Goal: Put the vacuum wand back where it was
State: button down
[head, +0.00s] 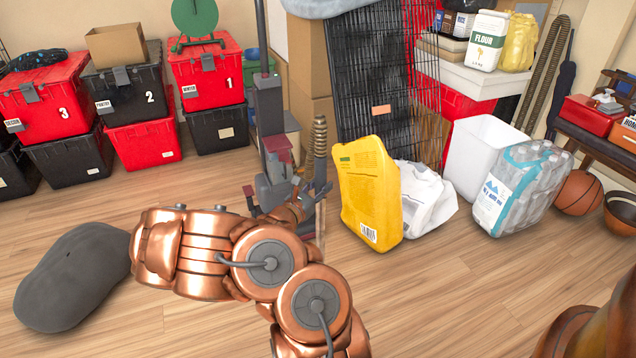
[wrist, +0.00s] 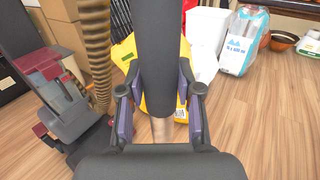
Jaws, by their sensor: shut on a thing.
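The vacuum wand (wrist: 157,50), a dark tube, stands between the two fingers of my gripper (wrist: 160,92) in the wrist view. The fingers are shut on it, one on each side. Its lower end shows near the fingertips, with a brownish piece below it. The vacuum (wrist: 60,95), grey and dark red with a ribbed tan hose (wrist: 97,50), stands on the floor to the left of the wand, apart from it. In the head view the vacuum (head: 279,160) is just beyond my gripper (head: 305,205), and my arm hides part of its base.
A bottle pack (head: 520,185) and white bin (head: 482,155) are farther right. A grey beanbag-like lump (head: 72,278) lies left. Stacked totes (head: 208,80) line the back.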

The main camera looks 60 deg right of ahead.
jog(key=w+d+f+b, duration=0.4)
jog(key=w+d, duration=0.2)
jog(key=d, duration=0.3)
jog(key=shift+w+f+b, duration=0.15)
jog(key=shift+w+b, duration=0.2)
jog(key=shift+b, duration=0.05)
jog(key=shift+f, duration=0.1)
jog(key=c, duration=0.8)
grip_release()
jog(key=shift+o, duration=0.2)
